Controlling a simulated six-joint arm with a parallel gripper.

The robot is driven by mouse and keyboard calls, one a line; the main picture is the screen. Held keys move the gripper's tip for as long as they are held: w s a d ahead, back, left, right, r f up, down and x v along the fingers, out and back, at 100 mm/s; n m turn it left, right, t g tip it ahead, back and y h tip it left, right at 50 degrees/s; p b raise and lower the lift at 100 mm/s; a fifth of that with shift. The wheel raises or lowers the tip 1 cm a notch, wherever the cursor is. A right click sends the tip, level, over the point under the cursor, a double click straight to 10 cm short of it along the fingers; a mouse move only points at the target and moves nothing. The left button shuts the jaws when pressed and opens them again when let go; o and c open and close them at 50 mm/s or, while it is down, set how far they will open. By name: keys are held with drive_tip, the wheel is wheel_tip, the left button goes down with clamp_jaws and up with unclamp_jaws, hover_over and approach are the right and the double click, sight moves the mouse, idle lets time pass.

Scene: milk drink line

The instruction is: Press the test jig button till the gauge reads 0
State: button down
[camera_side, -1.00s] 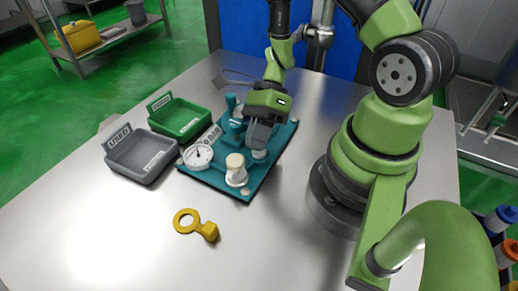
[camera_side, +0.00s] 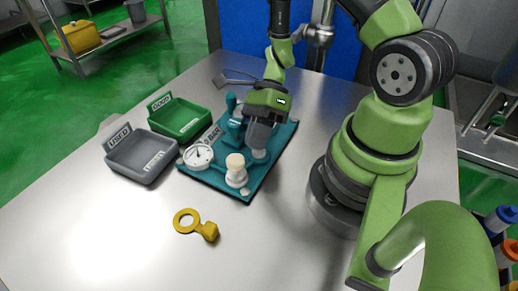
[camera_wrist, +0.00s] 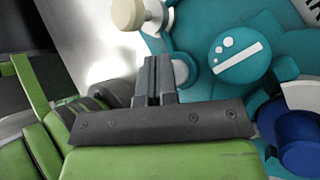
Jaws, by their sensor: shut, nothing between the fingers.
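The test jig is a teal plate (camera_side: 215,180) on the metal table. Its round white gauge (camera_side: 198,156) faces up at the left corner, by a BAR label; the needle is too small to read surely. My gripper (camera_side: 258,143) is shut and empty, pointing down over the jig. Its fingertips are at or just above a pale round button (camera_side: 260,155), partly hidden by them; I cannot tell whether they touch. In the wrist view the shut fingers (camera_wrist: 157,68) stand close beside a pale round piece (camera_wrist: 179,72), probably that button.
A cream knob (camera_side: 236,168) stands at the jig's near corner and a teal handle (camera_side: 231,103) at its far left. A grey USED tray (camera_side: 142,160) and a green tray (camera_side: 180,120) stand left. A yellow ring tag (camera_side: 187,222) lies in front. The near table is mostly clear.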

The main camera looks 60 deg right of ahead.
sight(257, 155)
drive_tip(key=shift+r, duration=0.55)
drive_tip(key=shift+r, duration=2.5)
drive_tip(key=s+a+r+n+t+h, duration=0.1)
drive_tip(key=s+r+n+t+h, duration=0.2)
drive_tip(key=r+n, duration=0.7)
drive_tip(key=s+a+r+n+t+h, duration=0.1)
drive_tip(key=s+r+n+t+h, duration=0.2)
drive_tip(key=r+n, duration=0.7)
drive_tip(key=shift+s+r+n+t+h, duration=0.15)
drive_tip(key=shift+r+n+t+h, duration=0.15)
drive_tip(key=shift+n+t+h, duration=0.5)
drive_tip(key=c, duration=1.8)
unclamp_jaws()
drive_tip(key=shift+a+t, duration=0.1)
drive_tip(key=shift+t, duration=0.2)
drive_tip(key=shift+c, duration=0.2)
